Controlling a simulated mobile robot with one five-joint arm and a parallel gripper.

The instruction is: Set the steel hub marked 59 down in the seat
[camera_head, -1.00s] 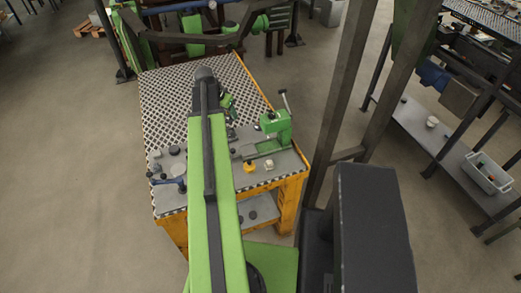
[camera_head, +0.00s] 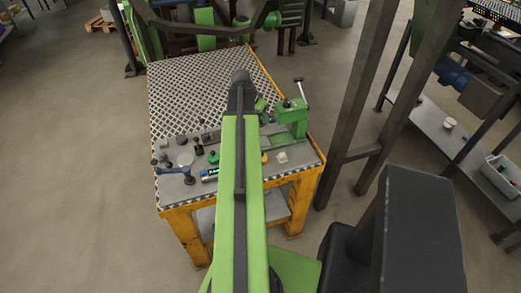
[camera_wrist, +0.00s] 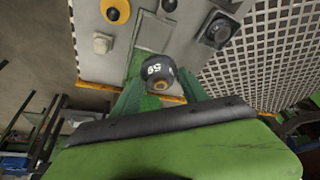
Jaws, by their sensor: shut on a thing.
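The steel hub marked 59 (camera_wrist: 157,68) is a dark round piece with white digits and a brownish centre. My gripper (camera_wrist: 160,88) is shut on it in the wrist view, with a green finger on either side. In the head view my gripper (camera_head: 262,106) is above the table, just left of the green press-like fixture (camera_head: 290,122), and the hub cannot be made out there. A dark square block with a round top (camera_wrist: 218,29) lies to the upper right of the hub in the wrist view. I cannot tell which part is the seat.
The table (camera_head: 190,90) has a chequered top and a grey front strip. A yellow ring (camera_wrist: 116,10) and a pale block (camera_wrist: 103,43) lie there. A blue-handled tool (camera_head: 176,172) and several small parts stand at the front left. A dark post (camera_head: 362,100) rises right of the table.

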